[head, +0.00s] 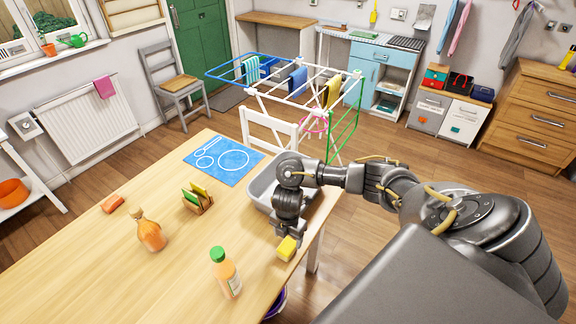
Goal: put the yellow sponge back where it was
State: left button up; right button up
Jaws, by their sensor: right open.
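The yellow sponge (287,248) is a small block near the right edge of the wooden table (190,270). My right gripper (286,234) points down directly over the sponge, with its jaws open. The sponge shows just below the fingertips; whether they touch it I cannot tell. A grey tub (262,188) stands behind the gripper at the table's far right corner, partly hidden by my right arm. My left gripper is not in view.
A green-capped bottle (225,274), an orange stoppered bottle (148,234), a wooden holder (198,202), an orange block (113,203) and a blue printed mat (223,160) are on the table. A white chair (268,125) and drying rack (300,82) stand beyond. The table's front left is clear.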

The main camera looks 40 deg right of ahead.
aim_at(288, 244)
notch_tip(288, 244, up, 6)
jog(key=p, duration=0.1)
jog(key=shift+p, duration=0.3)
dwell(0.4)
